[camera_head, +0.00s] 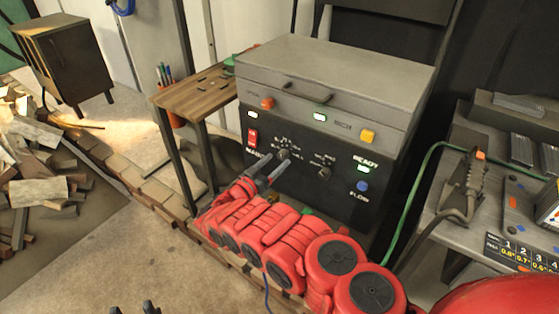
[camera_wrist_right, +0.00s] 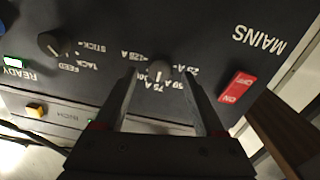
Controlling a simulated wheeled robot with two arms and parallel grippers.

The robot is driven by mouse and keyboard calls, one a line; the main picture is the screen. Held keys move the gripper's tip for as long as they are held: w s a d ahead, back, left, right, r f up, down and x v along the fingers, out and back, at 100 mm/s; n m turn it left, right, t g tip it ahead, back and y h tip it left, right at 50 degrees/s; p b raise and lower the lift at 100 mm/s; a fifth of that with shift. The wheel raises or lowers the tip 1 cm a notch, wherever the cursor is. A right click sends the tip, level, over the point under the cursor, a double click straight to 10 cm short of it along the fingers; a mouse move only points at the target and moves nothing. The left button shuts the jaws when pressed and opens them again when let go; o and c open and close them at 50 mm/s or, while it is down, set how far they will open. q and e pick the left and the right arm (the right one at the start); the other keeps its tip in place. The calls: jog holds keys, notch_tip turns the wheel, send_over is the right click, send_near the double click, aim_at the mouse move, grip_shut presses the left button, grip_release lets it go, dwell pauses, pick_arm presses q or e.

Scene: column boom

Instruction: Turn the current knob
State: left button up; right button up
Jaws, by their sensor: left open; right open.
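The welding machine (camera_head: 330,120) has a dark front panel with a current knob (camera_head: 284,154) on it. In the right wrist view the current knob (camera_wrist_right: 158,72) is a small round knob with a light pointer mark, ringed by upside-down ampere labels. The mark seems to face 75 A. My right gripper (camera_head: 273,163) is open in front of the panel. Its fingers (camera_wrist_right: 161,82) lie on either side of the knob in the picture; I cannot tell whether they touch it. My left gripper (camera_head: 134,307) is open at the bottom edge, only its tips showing, far from the machine.
A second knob (camera_wrist_right: 53,43) marked TACK, FEED and STICK and a red mains switch (camera_wrist_right: 236,87) flank the current knob. A wooden side table (camera_head: 200,90) stands left of the machine. A grey bench (camera_head: 475,235) with a torch (camera_head: 466,180) and green cable is at right.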

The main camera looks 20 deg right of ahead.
aim_at(284, 154)
jog(key=shift+x, duration=1.45)
grip_shut()
